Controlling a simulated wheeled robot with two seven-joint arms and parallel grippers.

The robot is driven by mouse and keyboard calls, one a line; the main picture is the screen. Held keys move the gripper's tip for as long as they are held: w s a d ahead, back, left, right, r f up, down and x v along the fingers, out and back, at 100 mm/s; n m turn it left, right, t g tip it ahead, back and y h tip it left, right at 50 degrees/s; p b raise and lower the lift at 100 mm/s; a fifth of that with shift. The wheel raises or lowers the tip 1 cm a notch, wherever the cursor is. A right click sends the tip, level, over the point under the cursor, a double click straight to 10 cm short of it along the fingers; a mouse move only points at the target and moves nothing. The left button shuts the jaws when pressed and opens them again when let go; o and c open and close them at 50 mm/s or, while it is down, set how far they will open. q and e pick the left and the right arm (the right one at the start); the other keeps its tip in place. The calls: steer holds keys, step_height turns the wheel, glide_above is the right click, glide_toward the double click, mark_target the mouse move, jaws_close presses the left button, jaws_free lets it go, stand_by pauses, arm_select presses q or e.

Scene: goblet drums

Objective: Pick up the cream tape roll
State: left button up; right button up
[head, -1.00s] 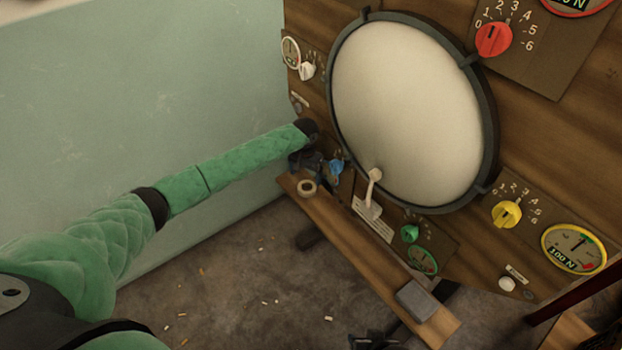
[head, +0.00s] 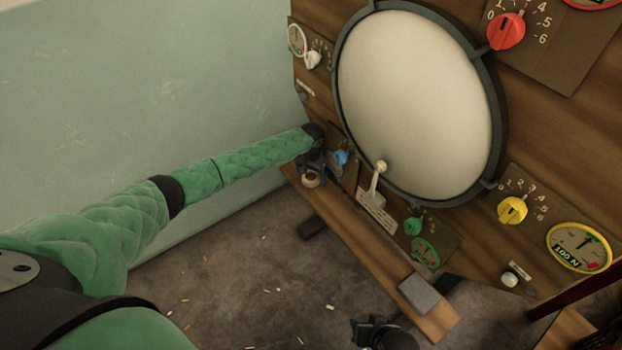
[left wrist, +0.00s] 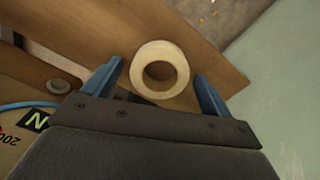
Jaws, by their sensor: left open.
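The cream tape roll (head: 310,184) lies flat on the far left end of the wooden ledge below the big round drum face. It also shows in the left wrist view (left wrist: 139,68) as a pale ring with its hole facing me. My left gripper (head: 311,172) is at the roll and hides part of it in the head view. In the left wrist view the open blue fingers (left wrist: 158,72) stand one on each side of the roll, with a gap on both sides. A dark part at the bottom of the head view seems to be my right gripper (head: 378,332); its jaws are unclear.
The wooden ledge (head: 365,240) runs toward the lower right and carries a grey block (head: 420,292). A blue knob (head: 341,157) and a white lever (head: 378,180) are close to my left gripper. A pale green wall (head: 150,90) is at the left.

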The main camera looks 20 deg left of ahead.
arm_select(q)
steer(key=c, duration=1.1)
